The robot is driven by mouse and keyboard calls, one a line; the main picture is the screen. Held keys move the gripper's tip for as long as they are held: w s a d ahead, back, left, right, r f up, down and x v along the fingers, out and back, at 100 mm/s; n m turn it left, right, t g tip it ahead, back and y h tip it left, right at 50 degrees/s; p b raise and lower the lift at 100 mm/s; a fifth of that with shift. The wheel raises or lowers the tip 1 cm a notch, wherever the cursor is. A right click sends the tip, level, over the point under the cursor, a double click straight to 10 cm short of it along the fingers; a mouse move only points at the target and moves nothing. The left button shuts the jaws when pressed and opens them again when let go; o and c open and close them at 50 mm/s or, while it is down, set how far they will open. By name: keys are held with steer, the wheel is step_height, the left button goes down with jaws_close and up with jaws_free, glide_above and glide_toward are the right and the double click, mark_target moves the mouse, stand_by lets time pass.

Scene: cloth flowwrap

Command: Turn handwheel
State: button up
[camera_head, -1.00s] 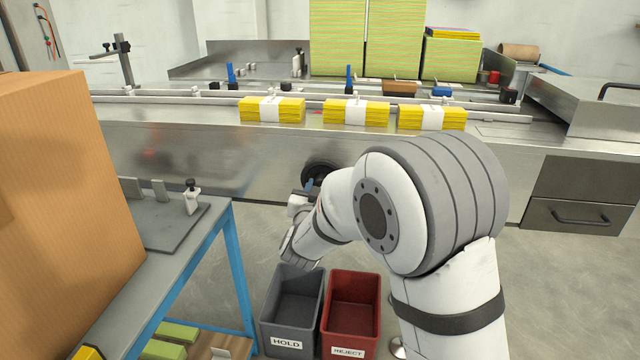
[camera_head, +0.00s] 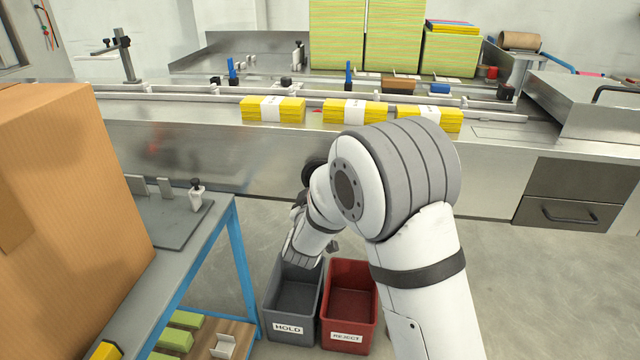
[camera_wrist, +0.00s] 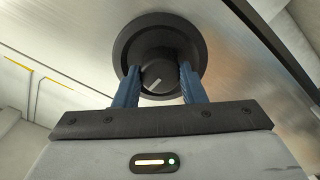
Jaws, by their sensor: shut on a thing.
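The black handwheel (camera_wrist: 160,45) is on the metal front panel of the machine and fills the upper middle of the wrist view. In the head view the handwheel (camera_head: 313,170) shows only in part, as a dark round edge behind my arm. The fingers are hidden there.
A grey HOLD bin (camera_head: 294,300) and a red REJECT bin (camera_head: 349,302) stand on the floor below my arm. A blue-framed table (camera_head: 222,255) with a large cardboard box (camera_head: 65,190) is at left. Yellow cloth packs (camera_head: 273,109) lie on the machine above.

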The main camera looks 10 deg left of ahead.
steer(key=shift+n, duration=0.7)
steer(key=o, duration=1)
steer(key=shift+s+p, duration=0.1)
steer(key=shift+p, duration=0.2)
steer(key=s, duration=0.7)
steer(key=shift+s, duration=0.3)
steer(key=shift+a, duration=0.1)
